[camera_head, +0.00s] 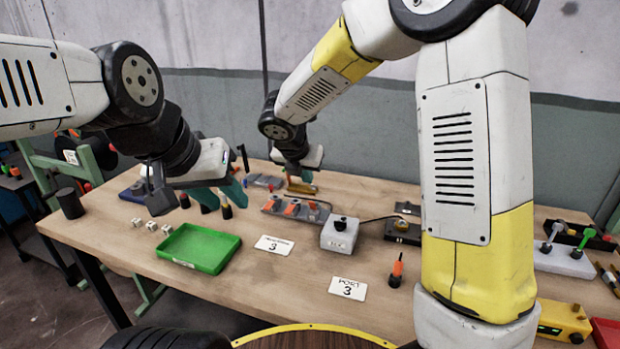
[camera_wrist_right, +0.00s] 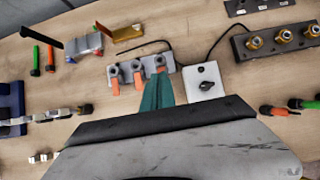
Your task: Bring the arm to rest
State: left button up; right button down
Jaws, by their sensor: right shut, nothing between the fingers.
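My right arm (camera_head: 315,85) reaches from the upper right over the back of the wooden table (camera_head: 330,255). In the right wrist view the teal fingers of my right gripper (camera_wrist_right: 160,76) are together and empty, over or beside the grey block with orange connectors (camera_wrist_right: 138,74). I cannot tell if they touch it. In the head view its fingers are hard to make out. My left gripper (camera_head: 222,200) hangs over the table's left part, above and behind the green tray. Its two teal fingers are apart, with no object seen held between them.
The green tray (camera_head: 201,249) is empty. A grey box with a black knob (camera_head: 340,235) stands mid-table, with a cable near it. An orange-and-black plug (camera_head: 396,271) stands in front. White cubes (camera_head: 151,226) lie left of the tray. A yellow box (camera_head: 563,322) sits front right.

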jog(key=shift+r, duration=0.1)
jog(key=s+d+r+m+g+y, duration=0.1)
jog(key=s+d+r+m, duration=0.7)
jog(key=s+d+m, duration=0.65)
jog(key=s+d+r+m+y, duration=0.1)
jog(key=s+r+m+y, duration=0.1)
jog(key=s+m, duration=0.9)
jog(key=m+y, duration=0.1)
jog(key=m, duration=0.5)
jog(key=shift+s+r+t, duration=0.25)
jog(key=shift+s+t, duration=0.05)
jog(key=shift+s, duration=0.1)
